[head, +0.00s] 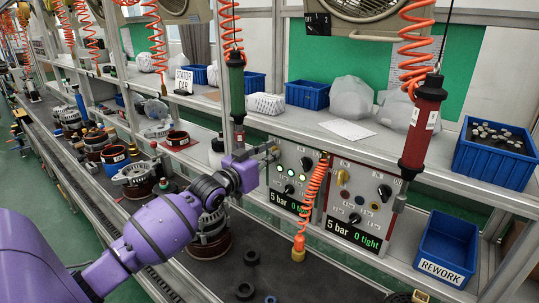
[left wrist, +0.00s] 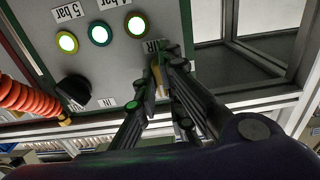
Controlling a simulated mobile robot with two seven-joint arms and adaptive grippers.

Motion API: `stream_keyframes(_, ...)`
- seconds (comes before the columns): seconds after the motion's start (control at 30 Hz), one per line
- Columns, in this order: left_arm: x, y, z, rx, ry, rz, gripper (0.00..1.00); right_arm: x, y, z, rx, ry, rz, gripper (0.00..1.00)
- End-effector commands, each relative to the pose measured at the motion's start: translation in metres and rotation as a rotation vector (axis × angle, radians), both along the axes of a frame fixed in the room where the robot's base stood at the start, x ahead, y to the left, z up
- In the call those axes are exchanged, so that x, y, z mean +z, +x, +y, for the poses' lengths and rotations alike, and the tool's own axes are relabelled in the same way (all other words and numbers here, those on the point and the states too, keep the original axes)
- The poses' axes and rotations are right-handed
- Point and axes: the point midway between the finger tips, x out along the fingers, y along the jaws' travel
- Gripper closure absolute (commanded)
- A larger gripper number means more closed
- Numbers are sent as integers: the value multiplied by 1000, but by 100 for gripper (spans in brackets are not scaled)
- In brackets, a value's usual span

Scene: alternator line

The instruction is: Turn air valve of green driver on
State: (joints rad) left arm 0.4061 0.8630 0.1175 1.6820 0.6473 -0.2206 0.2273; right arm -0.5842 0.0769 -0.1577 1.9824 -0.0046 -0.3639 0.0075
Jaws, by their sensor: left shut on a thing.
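The green driver (head: 237,85) hangs on an orange coil hose above the line. Its grey control panel (head: 287,202) stands below, with lit round lamps, a black knob and a "5 bar 0 tight" display. My left gripper (head: 273,151) is at the panel's upper left corner. In the left wrist view, my left gripper (left wrist: 157,75) is shut on the small yellowish air valve handle (left wrist: 156,64) beside the upside-down "AIR" label. The fingers hide most of the handle, so I cannot tell which way it points. My right gripper is not in view.
The red driver (head: 425,122) hangs at right, over a second panel (head: 343,205) with its own yellow valve (head: 343,178). An orange coil hose (head: 313,195) hangs between the panels. A blue REWORK bin (head: 447,241) is at lower right. Alternator parts line the conveyor at left.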

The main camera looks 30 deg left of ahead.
Motion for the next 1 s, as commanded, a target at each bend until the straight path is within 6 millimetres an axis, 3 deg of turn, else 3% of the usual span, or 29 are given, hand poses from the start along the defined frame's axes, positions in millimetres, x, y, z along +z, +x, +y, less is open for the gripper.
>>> stream_keyframes(0.6,1,0,0,0,45,-6,100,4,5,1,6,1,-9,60)
stream_keyframes(0.63,1,0,0,0,45,-6,89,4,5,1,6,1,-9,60)
stream_keyframes(0.77,1,0,0,0,44,-5,73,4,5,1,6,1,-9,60)
stream_keyframes(1.0,1,0,0,0,42,-4,73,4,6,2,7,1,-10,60)
